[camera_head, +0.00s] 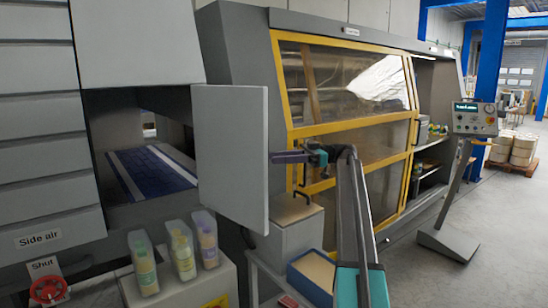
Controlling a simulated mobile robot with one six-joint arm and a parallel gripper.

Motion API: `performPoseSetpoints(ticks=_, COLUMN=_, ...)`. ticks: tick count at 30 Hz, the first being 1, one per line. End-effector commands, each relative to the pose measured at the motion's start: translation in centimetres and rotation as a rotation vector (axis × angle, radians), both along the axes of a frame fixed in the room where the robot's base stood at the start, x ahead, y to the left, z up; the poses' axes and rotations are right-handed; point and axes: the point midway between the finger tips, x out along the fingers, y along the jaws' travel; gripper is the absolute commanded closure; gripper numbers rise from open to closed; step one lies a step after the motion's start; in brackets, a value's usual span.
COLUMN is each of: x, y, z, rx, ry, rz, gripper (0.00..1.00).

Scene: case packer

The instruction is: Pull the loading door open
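A grey door panel (231,150) on the left machine stands swung out from an opening. I take it for the loading door, but no label on it is readable. My gripper (278,157) is near the panel's right edge, at about mid-height, and points left. It appears purple and dark, on a teal wrist. I cannot tell whether it touches the panel or whether its fingers are open or shut. The panel's far face and any handle there are hidden.
A yellow-framed clear guard (345,127) with a black handle stands behind my arm. A grey box (291,233) and blue bin (314,276) lie below. A control panel (475,118) stands right, with open floor around.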

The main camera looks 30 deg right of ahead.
Motion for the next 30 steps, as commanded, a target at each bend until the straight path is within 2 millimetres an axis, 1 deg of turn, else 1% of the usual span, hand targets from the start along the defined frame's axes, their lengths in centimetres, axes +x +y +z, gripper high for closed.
performPoseSetpoints(ticks=1, x=0.0, y=-0.5, z=0.3, rx=0.0, ry=0.001, rz=-0.001, gripper=0.69)
performPoseSetpoints(ticks=3, x=-0.2, y=-1.0, z=0.4, rx=0.001, ry=0.001, rz=-0.001, gripper=0.69)
performPoseSetpoints(ticks=15, x=-0.5, y=-2.6, z=0.4, rx=0.003, ry=-0.001, rz=-0.007, gripper=0.69)
performPoseSetpoints(ticks=22, x=-0.6, y=-3.1, z=0.2, rx=0.002, ry=-0.003, rz=-0.008, gripper=0.69)
performPoseSetpoints(ticks=30, x=-0.6, y=-3.2, z=0.1, rx=0.002, ry=-0.003, rz=-0.009, gripper=0.69)
